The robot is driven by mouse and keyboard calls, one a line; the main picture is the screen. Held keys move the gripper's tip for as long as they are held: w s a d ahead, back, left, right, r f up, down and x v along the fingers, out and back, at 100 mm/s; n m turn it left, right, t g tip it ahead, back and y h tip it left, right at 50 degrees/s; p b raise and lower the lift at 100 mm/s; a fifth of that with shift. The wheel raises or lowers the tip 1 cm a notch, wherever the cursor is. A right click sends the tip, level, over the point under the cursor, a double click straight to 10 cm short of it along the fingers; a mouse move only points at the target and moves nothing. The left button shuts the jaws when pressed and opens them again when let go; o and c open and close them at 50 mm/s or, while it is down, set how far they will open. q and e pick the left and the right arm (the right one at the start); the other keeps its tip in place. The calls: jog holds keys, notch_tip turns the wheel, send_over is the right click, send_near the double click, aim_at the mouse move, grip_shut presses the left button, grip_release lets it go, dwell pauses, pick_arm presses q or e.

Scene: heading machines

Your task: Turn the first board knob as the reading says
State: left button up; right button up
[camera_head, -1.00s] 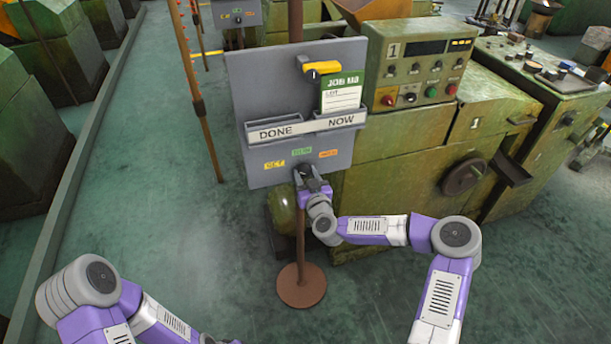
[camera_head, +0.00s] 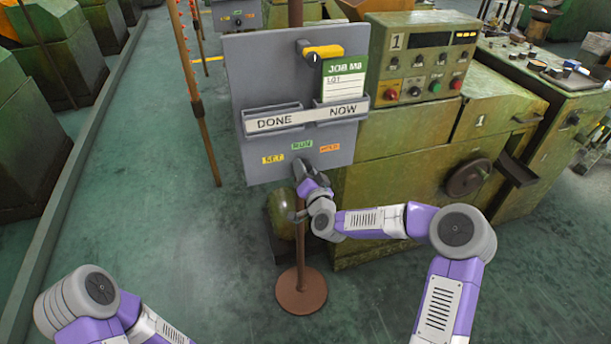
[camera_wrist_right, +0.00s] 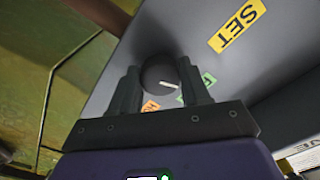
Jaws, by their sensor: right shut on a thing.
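The grey board (camera_head: 243,90) stands on a brown post. Its dark round knob (camera_wrist_right: 160,72) is at the lower edge, mostly hidden by my gripper in the head view. My right gripper (camera_head: 303,168) is shut on the knob, one finger on each side; it also shows in the right wrist view (camera_wrist_right: 158,88). The knob's white mark points toward the green RUN label (camera_head: 301,145). The yellow SET label (camera_head: 272,159) is left of it and the orange label (camera_head: 330,147) right. My left arm shows at lower left, its gripper out of view.
The board bears a DONE and NOW rack (camera_head: 290,120), a green JOB card (camera_head: 345,75) and a yellow piece (camera_head: 322,52). A green machine marked 1 (camera_head: 390,155) stands close on the right. A thin brown pole (camera_head: 203,125) is left. Floor at left is open.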

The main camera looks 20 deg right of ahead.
jog(key=shift+f+m+b, duration=0.1)
jog(key=shift+m+b, duration=0.85)
jog(key=shift+m, duration=0.65)
jog(key=o, duration=1.1)
jog(key=shift+c, duration=0.2)
jog(key=shift+s, duration=0.1)
jog(key=s+p, duration=0.1)
jog(key=s, duration=0.6)
jog(key=shift+s, duration=0.25)
